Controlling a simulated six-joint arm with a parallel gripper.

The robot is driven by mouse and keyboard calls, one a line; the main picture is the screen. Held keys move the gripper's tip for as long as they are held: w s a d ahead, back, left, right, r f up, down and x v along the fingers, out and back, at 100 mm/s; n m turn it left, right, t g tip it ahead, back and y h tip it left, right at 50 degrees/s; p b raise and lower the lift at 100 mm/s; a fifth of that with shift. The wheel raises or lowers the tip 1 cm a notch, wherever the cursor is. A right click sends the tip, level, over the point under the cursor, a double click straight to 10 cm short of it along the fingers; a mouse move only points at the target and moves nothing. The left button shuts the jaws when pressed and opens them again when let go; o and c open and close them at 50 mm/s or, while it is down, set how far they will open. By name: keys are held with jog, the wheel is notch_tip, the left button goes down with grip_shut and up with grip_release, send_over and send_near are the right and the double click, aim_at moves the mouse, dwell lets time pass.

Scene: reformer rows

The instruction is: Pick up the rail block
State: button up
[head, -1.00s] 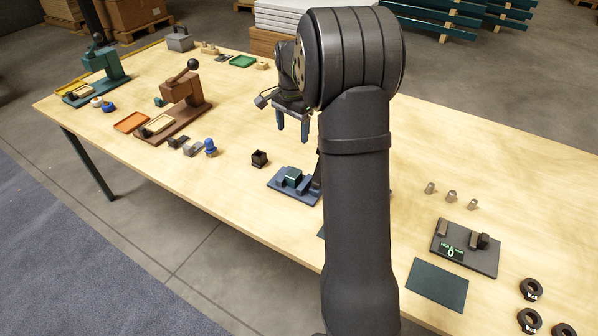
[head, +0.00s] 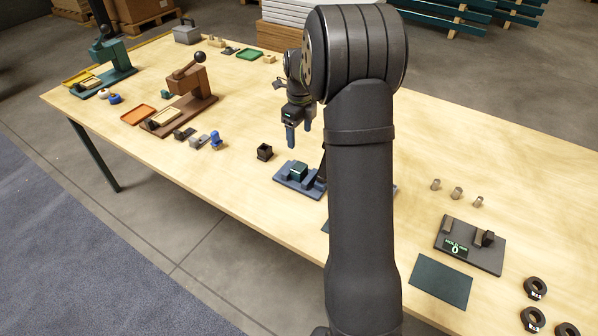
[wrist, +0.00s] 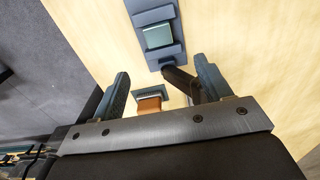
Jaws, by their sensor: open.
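A teal block (head: 298,171), which I take to be the rail block, sits on a blue-grey fixture (head: 285,180) near the middle of the table. In the wrist view the teal block (wrist: 157,36) lies in the fixture (wrist: 172,53), beyond my fingertips. My gripper (head: 299,132) is open and empty, above and behind the fixture in the head view. In the wrist view its two fingers (wrist: 160,72) are spread apart, with the block clear of them. A dark rod-like part (wrist: 181,83) of unclear kind shows by the right finger. My arm hides the fixture's right side in the head view.
A small black open box (head: 264,152) stands left of the fixture. A brown press (head: 190,95) with small parts is further left. A grey plate (head: 470,255) and black rings (head: 535,288) are at the right. Bare table lies behind the fixture.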

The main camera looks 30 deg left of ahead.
aim_at(299, 167)
notch_tip(299, 167, down, 10)
jog(key=shift+r, duration=0.2)
jog(key=shift+s+f, duration=0.15)
jog(key=shift+f, duration=2.65)
jog(key=c, duration=1.1)
jog(key=shift+r, duration=0.1)
